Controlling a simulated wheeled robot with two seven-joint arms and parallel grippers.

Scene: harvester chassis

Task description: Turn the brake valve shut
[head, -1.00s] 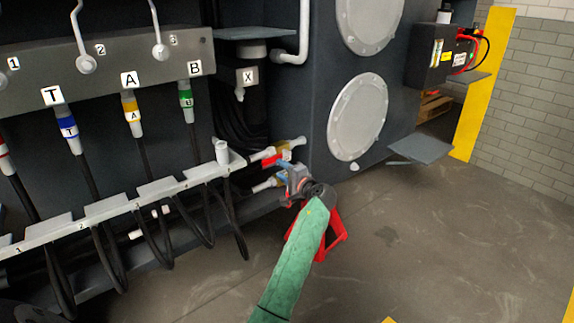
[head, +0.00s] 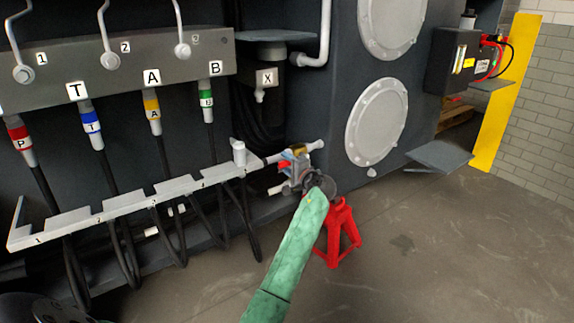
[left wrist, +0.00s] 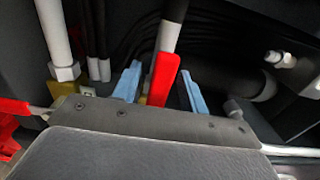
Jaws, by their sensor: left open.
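The brake valve has a red lever (left wrist: 162,78), which stands between the blue fingers of my left gripper (left wrist: 160,84) in the left wrist view. The fingers are open, with a gap visible at the right of the lever; I cannot tell whether the left finger touches it. In the head view my left gripper (head: 293,162) is at the lower pipe fittings, right of the hose rack, and covers most of the valve. My right gripper is not in view.
A pale hose rack (head: 120,203) with dark hoses is left of the gripper. A red jack stand (head: 340,238) is on the floor just right of my left arm. A grey step plate (head: 440,156) juts out farther right. The floor at right is clear.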

